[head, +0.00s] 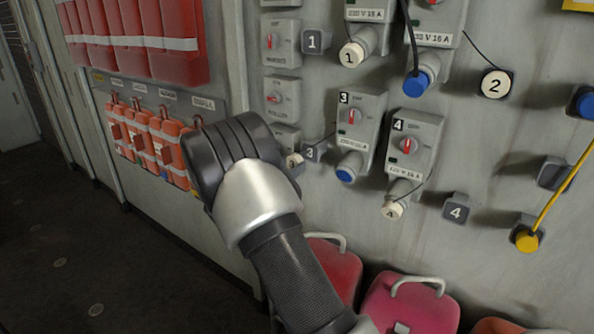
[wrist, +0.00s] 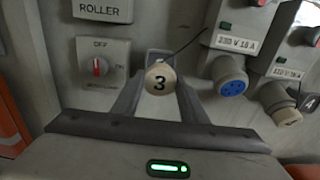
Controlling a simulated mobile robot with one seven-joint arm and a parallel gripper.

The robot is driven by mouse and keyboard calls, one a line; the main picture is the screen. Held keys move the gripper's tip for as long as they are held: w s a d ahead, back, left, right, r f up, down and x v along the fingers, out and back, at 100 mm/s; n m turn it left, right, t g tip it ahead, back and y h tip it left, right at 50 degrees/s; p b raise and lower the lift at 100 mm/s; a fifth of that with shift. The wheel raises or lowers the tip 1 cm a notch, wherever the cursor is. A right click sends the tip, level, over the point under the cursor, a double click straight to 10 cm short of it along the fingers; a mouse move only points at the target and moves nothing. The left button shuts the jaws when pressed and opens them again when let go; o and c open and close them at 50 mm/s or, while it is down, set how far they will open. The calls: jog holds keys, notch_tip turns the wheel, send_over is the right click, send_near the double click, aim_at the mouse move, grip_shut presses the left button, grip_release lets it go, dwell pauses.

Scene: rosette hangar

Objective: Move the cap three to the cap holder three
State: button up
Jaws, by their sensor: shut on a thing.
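Cap three (wrist: 160,79), a round cream cap with a black 3, is between the two fingers of my gripper (wrist: 160,84), which is shut on it. In the head view the cap (head: 294,160) shows as a small pale round shape just past my wrist. Cap holder three (head: 312,153), a grey block marked 3 on the wall, is right beside it. In the wrist view the holder (wrist: 157,56) shows partly behind the cap; I cannot tell whether they touch. A thin dark cord runs from there toward socket three (head: 356,133). My wrist hides the fingers in the head view.
Socket three's blue face (wrist: 232,84) is uncovered. Rotary switches (wrist: 97,67) sit left of the cap. Socket four (head: 406,147) with its hanging cap (head: 392,210) is to the right.

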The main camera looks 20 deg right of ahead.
aim_at(301, 159)
jog(key=shift+x, duration=2.8)
jog(key=shift+b, duration=0.55)
jog(key=shift+w+d, duration=0.35)
jog(key=shift+d, duration=0.15)
jog(key=o, duration=1.5)
